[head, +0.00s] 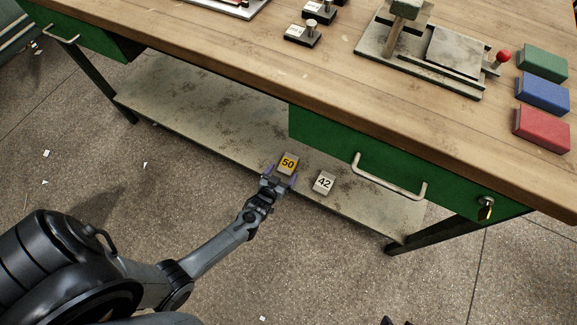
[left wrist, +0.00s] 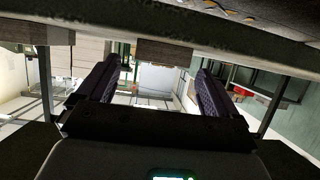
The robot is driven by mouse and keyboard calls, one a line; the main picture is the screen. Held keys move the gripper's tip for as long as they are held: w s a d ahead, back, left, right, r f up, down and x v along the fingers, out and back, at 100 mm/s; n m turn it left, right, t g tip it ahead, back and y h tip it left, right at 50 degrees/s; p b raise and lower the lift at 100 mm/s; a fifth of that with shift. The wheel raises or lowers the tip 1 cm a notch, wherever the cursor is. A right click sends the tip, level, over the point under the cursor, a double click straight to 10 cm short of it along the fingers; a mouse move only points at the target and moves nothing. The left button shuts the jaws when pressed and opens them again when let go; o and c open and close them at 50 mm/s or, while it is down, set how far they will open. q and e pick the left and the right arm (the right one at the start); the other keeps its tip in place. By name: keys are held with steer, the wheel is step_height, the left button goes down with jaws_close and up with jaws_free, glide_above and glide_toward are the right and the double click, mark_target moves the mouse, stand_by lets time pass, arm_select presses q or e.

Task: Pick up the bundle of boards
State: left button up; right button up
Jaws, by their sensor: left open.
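Two small grey bundles of boards lie near the front edge of the low shelf under the workbench. One bundle with a yellow label 50 (head: 288,163) is directly ahead of my left gripper (head: 279,180). The other bundle has a white label 42 (head: 323,183) and lies to its right. In the left wrist view, which looks upside down, my left gripper (left wrist: 157,72) is open with nothing between its fingers. The 50 bundle (left wrist: 165,52) appears just beyond the fingertips, the 42 bundle (left wrist: 35,33) farther left. Only dark tips, probably my right gripper (head: 396,322), show at the bottom edge.
The low metal shelf (head: 190,115) is otherwise mostly bare. A green drawer (head: 330,140) with a handle hangs above the bundles, under the wooden tabletop (head: 250,60). A bench leg (head: 440,232) stands to the right. The floor in front is mostly clear.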

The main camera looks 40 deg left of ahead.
mark_target(286, 167)
arm_select(q)
steer(key=b+x, duration=0.2)
steer(key=x, duration=0.1)
steer(key=shift+a+f, duration=0.1)
steer(key=shift+f, duration=0.1)
steer(key=shift+w+a, duration=0.1)
steer(key=shift+w, duration=0.25)
steer(key=shift+r, duration=0.1)
steer(key=shift+s, duration=0.1)
steer(key=shift+c, duration=0.2)
steer(key=shift+c, duration=1.3)
steer(key=c, duration=0.8)
steer(key=shift+r, duration=0.1)
